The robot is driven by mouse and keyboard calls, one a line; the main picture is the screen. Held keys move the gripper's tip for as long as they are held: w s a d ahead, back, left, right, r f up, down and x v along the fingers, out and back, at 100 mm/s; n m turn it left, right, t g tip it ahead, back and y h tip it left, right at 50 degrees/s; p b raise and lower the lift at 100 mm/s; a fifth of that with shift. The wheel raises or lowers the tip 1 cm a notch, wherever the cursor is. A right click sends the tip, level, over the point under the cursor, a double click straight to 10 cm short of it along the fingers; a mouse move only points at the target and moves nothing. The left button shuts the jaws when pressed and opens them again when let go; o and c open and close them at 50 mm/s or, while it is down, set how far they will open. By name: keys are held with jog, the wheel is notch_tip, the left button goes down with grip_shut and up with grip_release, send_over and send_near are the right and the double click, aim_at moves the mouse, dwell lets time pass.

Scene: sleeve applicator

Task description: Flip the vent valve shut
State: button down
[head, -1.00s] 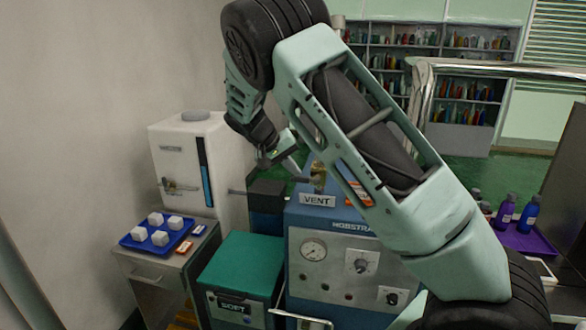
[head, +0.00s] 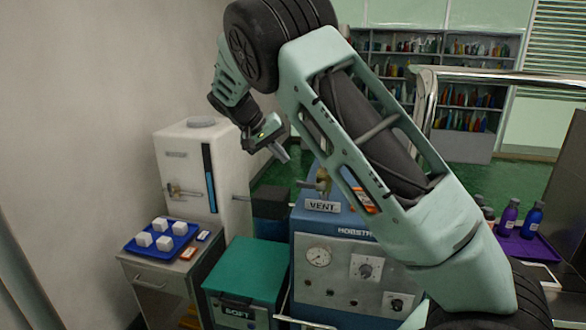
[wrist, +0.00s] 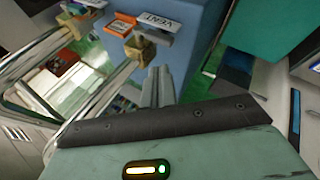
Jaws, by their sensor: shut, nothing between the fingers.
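The brass vent valve (head: 322,180) sits on top of the blue machine (head: 345,222), just behind the VENT label (head: 322,206). A short grey handle points left from it. In the wrist view a brass valve body (wrist: 138,45) shows beside the VENT label (wrist: 157,24), with a chrome bar running toward the lower left; I cannot tell whether that bar is the valve's handle. My gripper (head: 280,153) is shut and empty, above and left of the valve, apart from it in the head view. Its fingertips (wrist: 158,73) point toward the machine in the wrist view.
A white cabinet (head: 190,160) stands left of the machine. A teal-lidded box (head: 245,268) and a blue tray (head: 140,250) with several white cubes are in front. An orange tag (head: 364,200) lies right of the valve, partly behind my arm. Bottles stand on a purple tray (head: 535,248).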

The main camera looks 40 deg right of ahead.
jog(key=shift+w+a+r+b, duration=0.2)
jog(key=shift+w+a+r, duration=0.15)
jog(key=shift+a, duration=0.2)
jog(key=shift+w+a+r+b, duration=0.15)
jog(key=shift+w+a+r, duration=0.15)
jog(key=shift+a, duration=0.3)
jog(key=shift+w+a+r+b, duration=0.25)
jog(key=shift+a+r, duration=0.15)
jog(key=shift+a, duration=0.15)
jog(key=s+a+f+n+t+y+b, duration=0.1)
jog(key=s+a+f+n+y+b, duration=0.25)
jog(key=s+a+f, duration=0.45)
jog(key=s+a+f+n+y+b, duration=0.25)
jog(key=s+a+n, duration=0.25)
jog(key=s+a, duration=0.65)
jog(key=s+a+f+n+y+b, duration=0.1)
jog(key=s+a+f+n, duration=0.2)
jog(key=s, duration=0.6)
jog(key=s+a+f+n+y+b, duration=0.1)
jog(key=s+a+f+n, duration=0.2)
jog(key=s, duration=0.7)
jog(key=shift+s+a+f+t, duration=0.3)
jog(key=shift+a+f+t, duration=0.1)
jog(key=shift+a+f, duration=0.65)
